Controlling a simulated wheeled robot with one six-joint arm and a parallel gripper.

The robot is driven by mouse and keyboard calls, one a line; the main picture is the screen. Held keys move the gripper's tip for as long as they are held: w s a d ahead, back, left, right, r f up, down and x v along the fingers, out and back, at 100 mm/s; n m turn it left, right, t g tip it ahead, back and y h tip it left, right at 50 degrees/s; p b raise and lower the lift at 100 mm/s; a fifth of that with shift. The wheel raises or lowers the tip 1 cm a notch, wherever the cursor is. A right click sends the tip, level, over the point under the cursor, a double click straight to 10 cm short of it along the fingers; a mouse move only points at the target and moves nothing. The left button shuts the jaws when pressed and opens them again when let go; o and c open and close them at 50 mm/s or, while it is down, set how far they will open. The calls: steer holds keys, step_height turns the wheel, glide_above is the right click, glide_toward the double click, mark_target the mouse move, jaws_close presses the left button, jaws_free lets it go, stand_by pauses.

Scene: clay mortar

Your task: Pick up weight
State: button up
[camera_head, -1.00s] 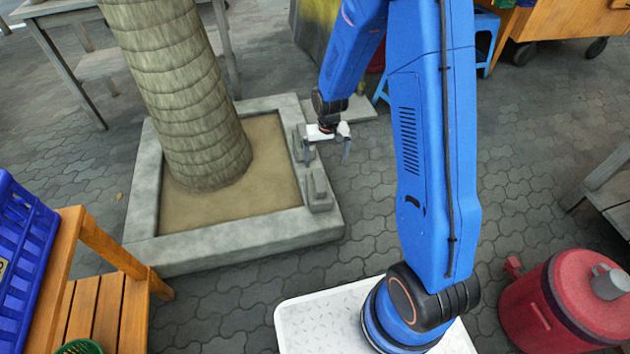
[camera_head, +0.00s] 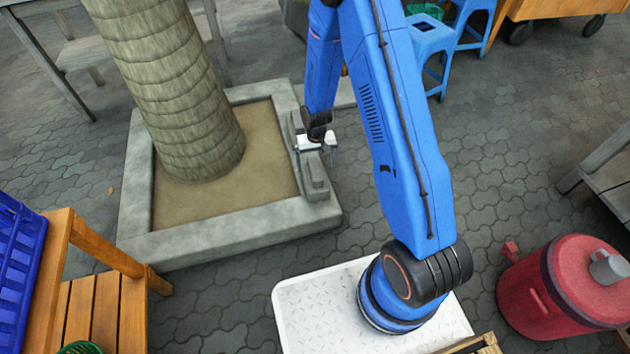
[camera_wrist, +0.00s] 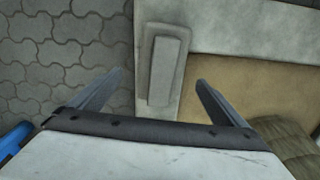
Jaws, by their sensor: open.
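A grey block-shaped weight (camera_head: 316,182) with a wider base and a raised bar on top rests on the right rim of the stone planter. It also shows in the wrist view (camera_wrist: 168,70), just beyond my fingers and lined up with the gap between them. My gripper (camera_head: 316,160) is open and empty, pointing down above the rim at the weight's far end. In the wrist view both fingers (camera_wrist: 160,80) are spread apart with nothing between their tips. A similar grey piece (camera_head: 292,128) on the rim farther back is partly hidden by my gripper.
The square planter (camera_head: 235,235) holds sand and a thick trunk (camera_head: 170,90). Blue stools (camera_head: 430,42) stand behind to the right, and a red cooler (camera_head: 560,285) at right. A wooden bench with a blue crate (camera_head: 18,255) is at left. Paving right of the planter is clear.

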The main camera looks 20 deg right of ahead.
mark_target(318, 189)
steer(key=shift+a+f, duration=0.2)
steer(key=shift+f, duration=4.15)
steer(key=shift+w, duration=0.1)
steer(key=c, duration=2.2)
steer(key=shift+o, duration=0.2)
steer(key=shift+r, duration=0.1)
